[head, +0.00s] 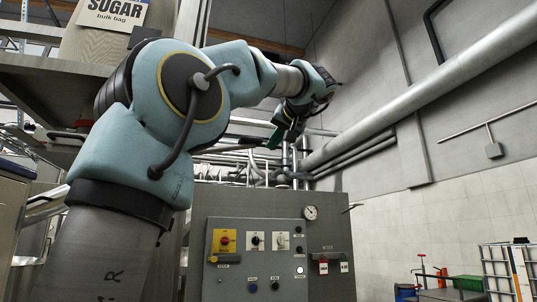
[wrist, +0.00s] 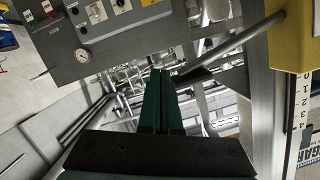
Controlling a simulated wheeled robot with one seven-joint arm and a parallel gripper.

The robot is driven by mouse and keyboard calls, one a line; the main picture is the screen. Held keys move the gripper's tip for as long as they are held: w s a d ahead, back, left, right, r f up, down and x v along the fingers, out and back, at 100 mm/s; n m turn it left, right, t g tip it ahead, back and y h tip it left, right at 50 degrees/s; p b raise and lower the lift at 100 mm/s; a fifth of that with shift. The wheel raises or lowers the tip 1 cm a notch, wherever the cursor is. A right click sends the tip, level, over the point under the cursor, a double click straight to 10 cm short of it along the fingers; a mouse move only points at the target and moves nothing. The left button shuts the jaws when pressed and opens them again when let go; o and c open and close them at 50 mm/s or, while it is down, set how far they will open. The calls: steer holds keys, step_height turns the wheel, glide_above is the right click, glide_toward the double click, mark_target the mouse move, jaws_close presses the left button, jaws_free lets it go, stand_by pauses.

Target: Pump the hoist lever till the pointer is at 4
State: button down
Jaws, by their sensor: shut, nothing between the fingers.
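My gripper (wrist: 160,75) is shut with nothing between its green fingers. In the head view my gripper (head: 274,140) is held out above the control cabinet. In the wrist view a grey bar, which looks like the hoist lever (wrist: 242,38), slants from beside a yellow housing (wrist: 292,38) down toward a dark end just right of my fingertips. Whether they touch I cannot tell. A white scale (wrist: 304,100) numbered 0 to 4 from top to bottom stands at the right edge on a pale post. I cannot make out where the pointer stands on it.
A grey control cabinet (head: 272,228) with knobs, a yellow switch plate and a round gauge (head: 311,213) stands below my arm. Pipes run behind it and along the right wall. A bulk sugar bag (head: 98,32) sits on a platform at upper left. A caged container (head: 505,272) stands at lower right.

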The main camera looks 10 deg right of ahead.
steer(key=shift+b+v, duration=0.4)
steer(key=shift+v, duration=2.25)
